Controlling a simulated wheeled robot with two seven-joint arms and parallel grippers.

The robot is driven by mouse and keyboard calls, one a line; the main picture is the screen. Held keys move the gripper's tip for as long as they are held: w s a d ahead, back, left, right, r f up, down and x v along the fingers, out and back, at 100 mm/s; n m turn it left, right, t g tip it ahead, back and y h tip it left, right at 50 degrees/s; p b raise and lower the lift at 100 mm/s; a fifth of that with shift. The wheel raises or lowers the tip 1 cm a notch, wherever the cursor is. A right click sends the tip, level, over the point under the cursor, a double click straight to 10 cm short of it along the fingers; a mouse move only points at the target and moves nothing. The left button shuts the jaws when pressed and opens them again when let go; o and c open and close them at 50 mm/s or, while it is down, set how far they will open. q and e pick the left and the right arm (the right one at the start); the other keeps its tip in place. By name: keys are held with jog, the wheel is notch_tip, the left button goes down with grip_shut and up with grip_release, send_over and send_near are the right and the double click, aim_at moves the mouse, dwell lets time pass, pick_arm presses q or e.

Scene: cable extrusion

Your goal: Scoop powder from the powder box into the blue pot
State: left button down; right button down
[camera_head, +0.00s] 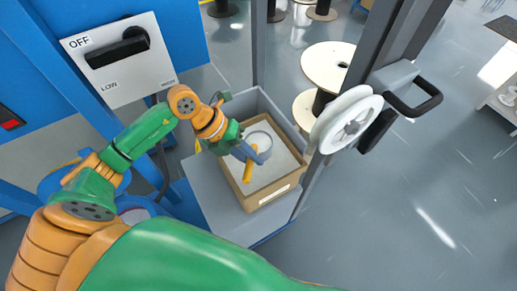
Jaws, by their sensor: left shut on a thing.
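The powder box (268,201) is an open brown cardboard box with pale powder inside, standing on a grey shelf. My left gripper (251,154) reaches over the box from the left and is shut on a yellow handle (249,170), apparently that of a scoop. A round grey-white rim shows just beyond the fingers, inside the box outline; I cannot tell whether it touches the powder. A blue rounded rim (130,201), possibly the blue pot, shows partly behind my left arm; most of it is hidden. My right gripper is not in view.
A control panel (120,60) with a black switch stands at the upper left. Grey posts frame the shelf. A white reel (346,119) and a black handle (414,97) lie right of the box. Cable spools stand behind.

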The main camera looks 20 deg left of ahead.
pick_arm(q)
notch_tip(320, 180, up, 9)
jog(key=p, duration=0.7)
jog(key=shift+f, duration=0.2)
